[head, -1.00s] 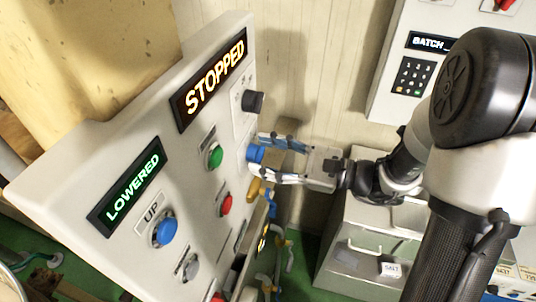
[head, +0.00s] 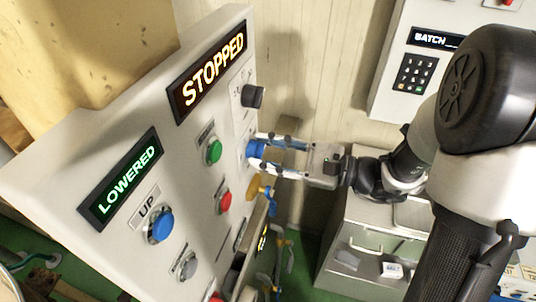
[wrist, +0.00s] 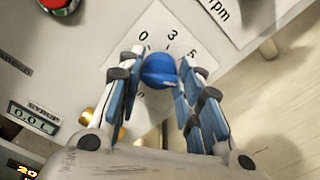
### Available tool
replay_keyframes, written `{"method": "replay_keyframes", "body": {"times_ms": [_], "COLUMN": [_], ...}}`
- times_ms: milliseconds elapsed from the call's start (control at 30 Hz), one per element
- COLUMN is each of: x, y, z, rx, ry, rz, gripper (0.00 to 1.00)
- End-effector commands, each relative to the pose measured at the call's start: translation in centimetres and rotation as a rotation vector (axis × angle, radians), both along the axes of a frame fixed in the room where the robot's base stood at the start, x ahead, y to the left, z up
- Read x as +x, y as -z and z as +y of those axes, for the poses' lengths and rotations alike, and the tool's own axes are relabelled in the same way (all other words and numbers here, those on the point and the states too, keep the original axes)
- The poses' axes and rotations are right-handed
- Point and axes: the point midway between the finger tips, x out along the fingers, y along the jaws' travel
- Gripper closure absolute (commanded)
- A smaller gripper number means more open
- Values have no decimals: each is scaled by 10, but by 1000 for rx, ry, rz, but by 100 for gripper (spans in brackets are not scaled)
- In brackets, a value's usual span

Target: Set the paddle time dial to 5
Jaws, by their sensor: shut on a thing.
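The paddle time dial is a blue knob (wrist: 159,71) on a white scale plate (wrist: 149,36) of the control panel. The plate shows 0, 3 and 5 along its top edge; the rest is covered by my gripper. The knob (head: 254,149) also shows at the panel's right edge in the head view. My gripper (wrist: 157,84) is shut on the knob, one finger on each side. In the head view my gripper (head: 264,157) reaches it from the right. I cannot tell which number the knob points to.
The panel (head: 110,160) holds a black knob (head: 252,95) above the dial, a green button (head: 213,151), a red button (head: 223,201) and a blue UP button (head: 160,227). Displays read STOPPED (head: 210,72) and LOWERED (head: 124,180). A yellow knob (head: 256,187) sits just below my gripper.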

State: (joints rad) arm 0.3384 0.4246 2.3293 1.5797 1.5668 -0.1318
Motion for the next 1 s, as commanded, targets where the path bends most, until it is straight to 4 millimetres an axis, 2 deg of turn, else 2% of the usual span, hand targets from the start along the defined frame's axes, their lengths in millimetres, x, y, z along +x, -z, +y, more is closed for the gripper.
{"method": "replay_keyframes", "body": {"times_ms": [600,1000], "x": [-1,-1], "y": [5,3], "z": [0,1], "rx": [-168,-220], "ry": [0,0], "rz": [-463,-606], "gripper": [91,91]}}
